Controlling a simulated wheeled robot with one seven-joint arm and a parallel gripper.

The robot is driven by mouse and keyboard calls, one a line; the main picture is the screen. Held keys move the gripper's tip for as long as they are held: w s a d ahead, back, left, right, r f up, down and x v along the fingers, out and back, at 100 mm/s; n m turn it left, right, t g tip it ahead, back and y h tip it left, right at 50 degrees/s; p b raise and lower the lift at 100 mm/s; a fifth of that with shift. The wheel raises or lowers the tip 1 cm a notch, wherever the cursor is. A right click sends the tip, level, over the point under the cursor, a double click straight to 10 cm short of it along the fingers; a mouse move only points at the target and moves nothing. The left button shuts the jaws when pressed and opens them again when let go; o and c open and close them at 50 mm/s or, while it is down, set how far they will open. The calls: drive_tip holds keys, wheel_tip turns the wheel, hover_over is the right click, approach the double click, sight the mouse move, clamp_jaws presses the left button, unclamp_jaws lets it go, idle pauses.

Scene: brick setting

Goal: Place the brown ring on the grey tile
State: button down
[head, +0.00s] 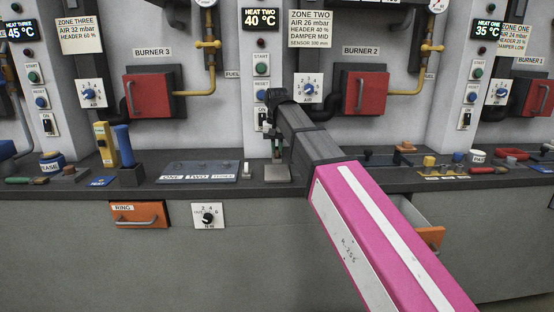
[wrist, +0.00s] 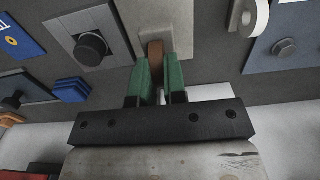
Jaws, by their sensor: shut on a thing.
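My gripper (head: 276,150) points down over the counter, its green fingers close above the grey tile (head: 277,173). In the wrist view my gripper (wrist: 159,82) is shut on the brown ring (wrist: 155,57), which shows edge-on as a narrow brown band between the fingers. The grey tile (wrist: 182,32) lies behind and beneath the ring in that view. I cannot tell whether the ring touches the tile. In the head view the ring is too small or hidden to make out.
A blue handle (head: 123,146) stands farther left. The orange RING drawer front (head: 138,215) is below the counter. Several small parts lie to the right.

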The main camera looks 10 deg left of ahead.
sight(277, 158)
drive_tip(key=shift+w+f, duration=0.1)
drive_tip(key=shift+f, duration=1.95)
drive_tip(key=shift+d+f, duration=0.1)
drive_tip(key=c, duration=1.2)
unclamp_jaws()
drive_tip(key=shift+o, duration=0.2)
